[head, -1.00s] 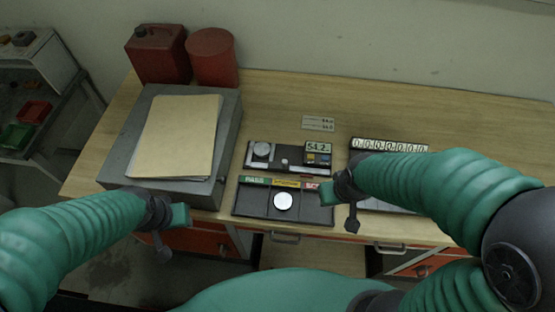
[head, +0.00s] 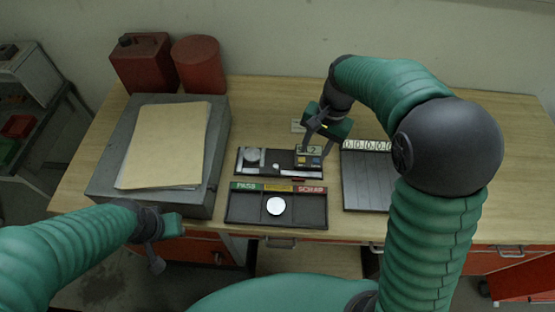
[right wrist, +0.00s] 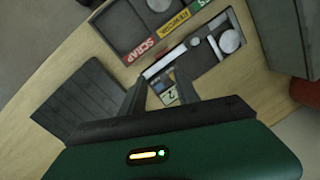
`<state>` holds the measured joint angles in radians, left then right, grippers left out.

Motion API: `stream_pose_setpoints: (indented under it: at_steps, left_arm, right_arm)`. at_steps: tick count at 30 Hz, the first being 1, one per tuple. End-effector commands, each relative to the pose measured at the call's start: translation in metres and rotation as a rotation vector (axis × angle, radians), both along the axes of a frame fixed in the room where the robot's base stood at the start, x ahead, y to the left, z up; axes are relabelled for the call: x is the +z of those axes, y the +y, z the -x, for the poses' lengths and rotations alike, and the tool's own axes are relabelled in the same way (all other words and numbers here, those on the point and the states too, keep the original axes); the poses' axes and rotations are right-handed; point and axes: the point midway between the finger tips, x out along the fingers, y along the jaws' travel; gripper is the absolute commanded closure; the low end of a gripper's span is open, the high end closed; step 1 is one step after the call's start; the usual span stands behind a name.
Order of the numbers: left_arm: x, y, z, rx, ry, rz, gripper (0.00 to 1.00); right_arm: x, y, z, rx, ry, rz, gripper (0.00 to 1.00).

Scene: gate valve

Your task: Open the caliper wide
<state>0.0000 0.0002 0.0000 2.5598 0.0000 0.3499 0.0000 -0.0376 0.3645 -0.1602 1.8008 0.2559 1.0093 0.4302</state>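The caliper (head: 309,162) lies in a dark tray on the bench, its digital readout at the tray's right end. The readout also shows in the right wrist view (right wrist: 169,92), with a "2" legible. My right gripper (head: 306,148) is above the readout, fingers pointing down. In the right wrist view its fingers (right wrist: 160,82) are apart, one on each side of the readout; I cannot tell whether they touch it. The gripper partly covers the readout in the head view. My left gripper (head: 160,240) hangs at the bench's front left, away from the caliper; its opening is unclear.
A round metal part (head: 254,156) sits in the caliper's tray. In front is a PASS/SCRAP tray (head: 240,207) with a white disc (head: 275,206). A dark slotted board (head: 365,185) lies right. A grey block (head: 205,180) bears a folder. Red containers (head: 199,63) stand behind.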

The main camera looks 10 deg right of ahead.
Motion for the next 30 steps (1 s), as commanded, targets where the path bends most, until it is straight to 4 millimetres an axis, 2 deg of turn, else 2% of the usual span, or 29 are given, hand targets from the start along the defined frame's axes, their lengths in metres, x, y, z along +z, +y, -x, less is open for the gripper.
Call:
stream_pose_setpoints:
  at_steps: [1, 3, 7, 12, 16, 20, 30]
  left_arm:
    - [-0.001, 0.000, 0.000, 0.000, 0.000, 0.000, 0.64]
    - [-0.002, 0.000, 0.000, 0.000, 0.000, 0.000, 0.64]
    - [-0.003, 0.000, 0.000, 0.000, 0.000, 0.000, 0.64]
    - [-0.003, 0.000, 0.000, 0.000, 0.000, 0.000, 0.64]
    - [-0.004, 0.000, 0.000, 0.000, 0.000, 0.000, 0.64]
    - [-0.005, 0.000, 0.000, 0.000, 0.000, 0.000, 0.64]
    - [-0.002, 0.000, 0.000, 0.000, 0.000, 0.000, 0.64]
  right_arm:
    - [0.007, 0.002, -0.016, -0.060, 0.030, -0.024, 0.62]
    - [0.020, 0.006, -0.033, -0.147, 0.082, -0.061, 0.62]
    - [0.044, 0.017, -0.057, -0.268, 0.178, -0.114, 0.62]
    - [0.064, 0.030, -0.070, -0.343, 0.266, -0.143, 0.62]
    - [0.067, 0.034, -0.070, -0.356, 0.289, -0.146, 0.62]
    - [0.053, 0.039, -0.067, -0.356, 0.291, -0.147, 0.62]
    - [-0.026, 0.068, -0.050, -0.355, 0.292, -0.145, 0.62]
